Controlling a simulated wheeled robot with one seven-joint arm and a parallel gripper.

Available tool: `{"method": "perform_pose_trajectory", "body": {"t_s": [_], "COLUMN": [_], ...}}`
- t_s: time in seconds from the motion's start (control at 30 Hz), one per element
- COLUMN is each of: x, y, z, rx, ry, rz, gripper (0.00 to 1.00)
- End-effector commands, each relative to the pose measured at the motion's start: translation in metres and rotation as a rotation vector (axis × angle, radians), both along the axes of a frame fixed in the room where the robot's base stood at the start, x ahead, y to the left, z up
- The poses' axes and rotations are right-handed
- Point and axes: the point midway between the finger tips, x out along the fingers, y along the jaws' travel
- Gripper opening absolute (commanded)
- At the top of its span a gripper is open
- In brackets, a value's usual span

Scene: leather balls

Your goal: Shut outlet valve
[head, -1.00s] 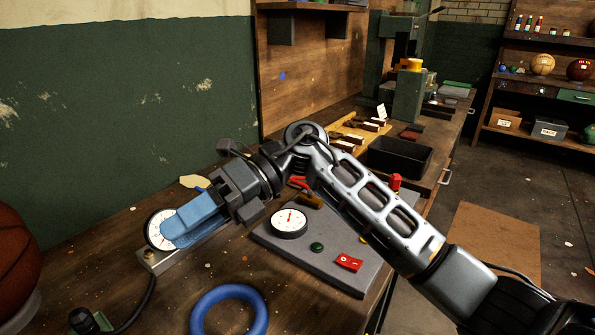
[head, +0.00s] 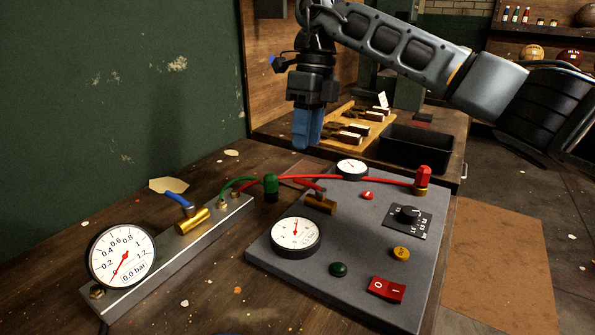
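My gripper (head: 308,143) hangs with its blue fingers pointing down, above the far left part of the grey panel. Its fingers overlap in this view, so I cannot tell whether they are apart; no object shows in them. A brass valve with a blue lever (head: 192,219) sits on the metal bar (head: 166,255) at left. Another brass valve with a red lever (head: 320,204) sits on the grey panel (head: 345,243), below my gripper in the picture. I see no label telling which one is the outlet valve. My gripper appears clear of both.
The bar carries a large gauge (head: 122,256). Red and green hoses cross near a green connector (head: 271,187). A black bin (head: 424,148) stands behind.

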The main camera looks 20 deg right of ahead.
Motion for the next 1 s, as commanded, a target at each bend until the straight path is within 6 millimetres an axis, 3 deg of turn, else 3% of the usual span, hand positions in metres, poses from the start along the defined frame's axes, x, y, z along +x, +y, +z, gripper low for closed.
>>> {"method": "perform_pose_trajectory", "body": {"t_s": [0.3, 0.5, 0.87, 1.0], "x": [-0.007, -0.009, -0.009, -0.009], "y": [0.009, 0.012, 0.013, 0.013], "z": [-0.046, -0.066, -0.070, -0.070], "rx": [0.005, 0.005, 0.003, 0.003], "ry": [0.004, 0.002, 0.001, 0.001], "rz": [0.003, 0.003, 0.003, 0.003], "gripper": [0.38, 0.38, 0.37, 0.24]}}
